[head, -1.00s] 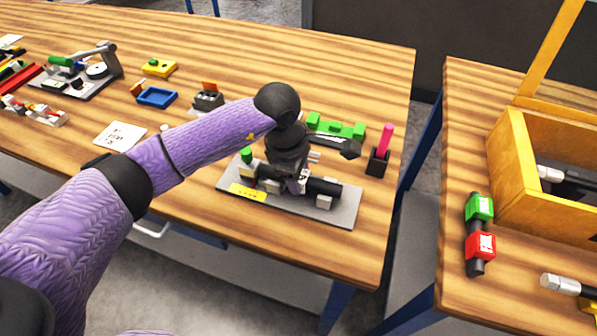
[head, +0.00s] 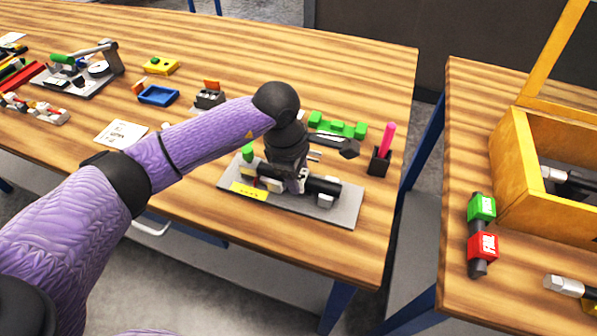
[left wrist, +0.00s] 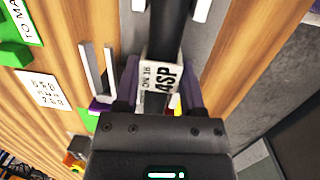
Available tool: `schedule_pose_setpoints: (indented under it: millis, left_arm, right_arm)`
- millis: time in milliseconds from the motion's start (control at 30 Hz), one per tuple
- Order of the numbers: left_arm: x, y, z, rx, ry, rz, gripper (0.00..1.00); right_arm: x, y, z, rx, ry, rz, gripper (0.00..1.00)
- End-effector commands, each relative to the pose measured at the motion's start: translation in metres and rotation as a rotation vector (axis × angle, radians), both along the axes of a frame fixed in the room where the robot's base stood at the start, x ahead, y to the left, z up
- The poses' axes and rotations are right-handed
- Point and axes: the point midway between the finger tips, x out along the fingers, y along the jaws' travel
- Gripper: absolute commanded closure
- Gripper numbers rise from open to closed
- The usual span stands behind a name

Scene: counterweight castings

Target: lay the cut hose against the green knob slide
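A grey base plate (head: 345,213) on the wooden table carries pale blocks, a green knob (head: 248,152) at its left end and a yellow label (head: 248,191). The dark cut hose (head: 324,187) lies lengthwise along the plate, over a pale block (head: 325,201). My left gripper (head: 297,184) points down at the middle of the hose. In the left wrist view its fingers (left wrist: 162,88) flank the hose (left wrist: 172,30) closely at a white printed label (left wrist: 161,78), and seem closed on it. The contact between hose and knob slide is hidden. My right gripper is not in view.
Behind the plate are a green fixture (head: 337,125) and a dark holder with a pink stick (head: 386,140). A printed card (head: 120,133) and a blue tray (head: 158,95) lie left. A second table has a yellow wooden box (head: 530,190) and a green-and-red piece (head: 482,235).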

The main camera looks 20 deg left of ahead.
Motion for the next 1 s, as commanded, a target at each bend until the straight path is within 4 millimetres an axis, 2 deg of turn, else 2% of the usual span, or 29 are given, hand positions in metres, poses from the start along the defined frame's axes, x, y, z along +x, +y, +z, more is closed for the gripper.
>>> schedule_pose_setpoints:
  millis: [33,200,667,1000]
  left_arm:
    - [0.0,0.0,0.0,0.0,-0.001,0.0,0.42]
    - [0.0,0.0,0.0,0.0,-0.001,0.0,0.07]
    - [0.001,0.0,0.004,0.0,-0.006,0.002,0.07]
    - [0.002,0.0,0.038,-0.002,-0.01,0.001,0.07]
  right_arm:
    - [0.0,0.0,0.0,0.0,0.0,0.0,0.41]
    - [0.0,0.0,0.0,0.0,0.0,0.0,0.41]
    - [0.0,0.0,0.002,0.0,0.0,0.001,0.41]
    - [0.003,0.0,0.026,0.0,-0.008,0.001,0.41]
